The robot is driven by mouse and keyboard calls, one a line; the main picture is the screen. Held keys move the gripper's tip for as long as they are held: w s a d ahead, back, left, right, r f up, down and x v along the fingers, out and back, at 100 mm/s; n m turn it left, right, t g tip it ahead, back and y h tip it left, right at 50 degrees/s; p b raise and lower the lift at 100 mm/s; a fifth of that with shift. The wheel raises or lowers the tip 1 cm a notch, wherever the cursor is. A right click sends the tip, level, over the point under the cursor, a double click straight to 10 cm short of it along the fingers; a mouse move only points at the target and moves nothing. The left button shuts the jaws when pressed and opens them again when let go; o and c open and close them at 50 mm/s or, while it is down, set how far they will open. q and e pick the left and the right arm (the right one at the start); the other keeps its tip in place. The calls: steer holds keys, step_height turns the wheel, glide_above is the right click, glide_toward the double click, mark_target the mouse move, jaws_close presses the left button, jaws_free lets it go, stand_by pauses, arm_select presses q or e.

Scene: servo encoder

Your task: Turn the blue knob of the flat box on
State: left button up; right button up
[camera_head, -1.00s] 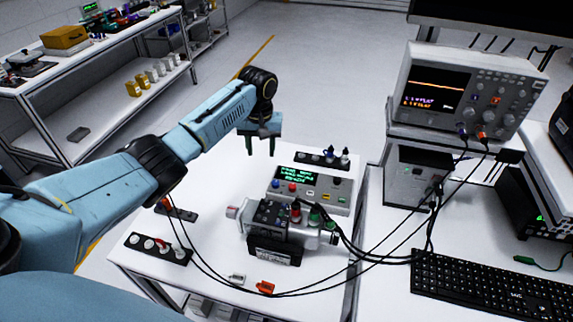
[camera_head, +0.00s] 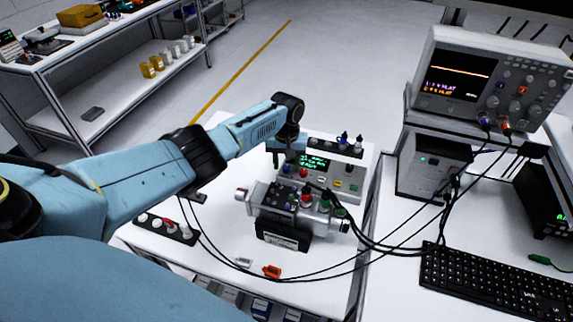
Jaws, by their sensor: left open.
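The flat grey box (camera_head: 330,179) stands on the white table behind the servo motor unit, with a lit green display (camera_head: 313,162) on its top. The blue knob (camera_head: 287,169) is at the box's left front, beside a red knob (camera_head: 303,172). My left gripper (camera_head: 288,157) points down over the left end of the box, close to the blue knob. Its jaws are open and hold nothing. I cannot tell whether the fingers are around the knob or only above it. My right gripper is not in view.
The motor unit (camera_head: 283,236) with black cables stands in front of the box. A black strip with knobs (camera_head: 335,146) lies behind it, another strip (camera_head: 166,228) at left. An oscilloscope (camera_head: 490,90) and keyboard (camera_head: 495,280) are at right.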

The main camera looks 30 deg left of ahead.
arm_select(q)
steer(key=shift+f, duration=0.1)
steer(key=shift+c, duration=0.2)
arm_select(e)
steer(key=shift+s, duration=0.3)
arm_select(q)
jaws_close()
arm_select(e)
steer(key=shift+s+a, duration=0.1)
arm_select(q)
steer(key=shift+m, duration=0.3)
steer(key=m, duration=1.1)
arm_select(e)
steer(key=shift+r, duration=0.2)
